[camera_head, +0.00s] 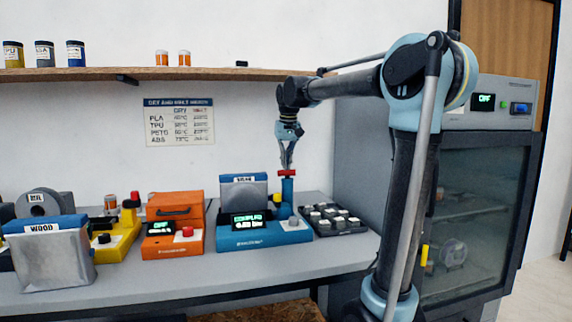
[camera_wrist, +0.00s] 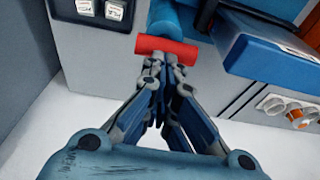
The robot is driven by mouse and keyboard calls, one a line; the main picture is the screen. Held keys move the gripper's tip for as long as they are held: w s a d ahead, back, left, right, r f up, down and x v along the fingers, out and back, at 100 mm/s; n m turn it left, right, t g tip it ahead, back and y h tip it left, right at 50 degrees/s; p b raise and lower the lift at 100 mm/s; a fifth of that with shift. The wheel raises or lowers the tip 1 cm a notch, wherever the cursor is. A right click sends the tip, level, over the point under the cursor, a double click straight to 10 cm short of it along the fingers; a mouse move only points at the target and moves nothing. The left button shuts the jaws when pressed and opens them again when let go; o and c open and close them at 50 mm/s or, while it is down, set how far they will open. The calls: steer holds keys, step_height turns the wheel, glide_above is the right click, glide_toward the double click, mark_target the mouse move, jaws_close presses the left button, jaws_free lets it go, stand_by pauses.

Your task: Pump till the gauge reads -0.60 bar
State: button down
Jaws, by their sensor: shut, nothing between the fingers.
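The blue pump unit (camera_head: 258,234) stands on the grey bench. Its dark display (camera_head: 249,221) has green text; the top line looks like "COUPLED", and the figure in bar below is too blurred to read surely. A blue pump cylinder (camera_head: 288,192) rises from its right part, topped by a red crossbar handle (camera_head: 288,173). My gripper (camera_head: 287,166) points down just above the handle. In the wrist view my gripper (camera_wrist: 157,62) is shut and empty, its tips at the edge of the red handle (camera_wrist: 166,49). I cannot tell whether they touch.
A grey box with a blue lid (camera_head: 243,191) sits on the pump unit's left part. A tray of pale-capped pieces (camera_head: 336,220) is right of it. An orange unit (camera_head: 174,238) stands left. A glass-door cabinet (camera_head: 463,200) is right; a shelf (camera_head: 160,74) runs above.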

steer(key=w+v, duration=0.1)
steer(key=v, duration=1.2)
steer(key=shift+w+a+r, duration=0.2)
steer(key=shift+w+r, duration=0.1)
steer(key=shift+r, duration=0.15)
steer(key=shift+s, duration=0.1)
